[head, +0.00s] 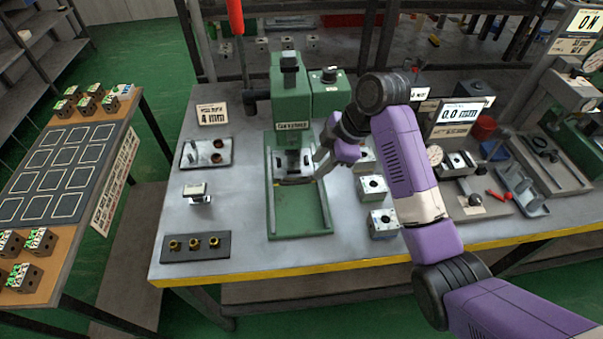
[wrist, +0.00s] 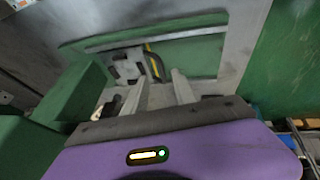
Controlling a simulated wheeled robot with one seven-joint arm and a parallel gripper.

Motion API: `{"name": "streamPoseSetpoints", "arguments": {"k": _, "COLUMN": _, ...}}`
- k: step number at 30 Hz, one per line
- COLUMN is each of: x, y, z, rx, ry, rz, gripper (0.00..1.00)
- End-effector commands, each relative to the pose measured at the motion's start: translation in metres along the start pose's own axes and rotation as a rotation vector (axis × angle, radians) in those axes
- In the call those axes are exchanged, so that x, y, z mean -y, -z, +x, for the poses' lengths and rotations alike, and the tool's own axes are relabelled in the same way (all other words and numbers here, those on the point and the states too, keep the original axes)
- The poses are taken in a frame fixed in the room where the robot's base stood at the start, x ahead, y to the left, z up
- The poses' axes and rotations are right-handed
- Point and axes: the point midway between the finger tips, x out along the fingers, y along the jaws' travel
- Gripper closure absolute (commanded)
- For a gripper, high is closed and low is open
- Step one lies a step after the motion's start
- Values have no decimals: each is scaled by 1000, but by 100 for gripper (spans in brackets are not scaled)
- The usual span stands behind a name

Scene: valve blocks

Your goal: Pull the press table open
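The green press (head: 290,95) stands at the middle of the bench on a long green base (head: 300,222). Its press table (head: 294,177), a grey metal piece, sits under the press head at the back of the base. The front of the base is bare. In the wrist view the press table (wrist: 126,68) lies beyond my fingers, with a dark curved part (wrist: 154,64) at its side. My gripper (head: 322,167) is just right of the press table in the head view. In the wrist view its two fingers (wrist: 160,92) are apart with nothing seen between them.
Metal blocks (head: 373,187) stand right of the base, close under my arm. A tray (head: 206,152), a small stand (head: 197,194) and a dark plate with brass parts (head: 196,246) lie to the left. The bench has a yellow front edge (head: 260,274).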

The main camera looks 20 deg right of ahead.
Motion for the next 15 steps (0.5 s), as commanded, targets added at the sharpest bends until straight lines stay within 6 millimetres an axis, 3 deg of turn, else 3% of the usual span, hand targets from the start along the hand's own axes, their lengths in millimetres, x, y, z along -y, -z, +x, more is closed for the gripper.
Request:
{"name": "streamPoseSetpoints", "arguments": {"k": 9, "x": 2, "y": 0, "z": 48, "rx": 1, "ry": 3, "rz": 3, "gripper": 68}}
{"name": "streamPoseSetpoints", "arguments": {"k": 15, "x": 1, "y": 0, "z": 68, "rx": 0, "ry": 0, "rz": 3, "gripper": 68}}
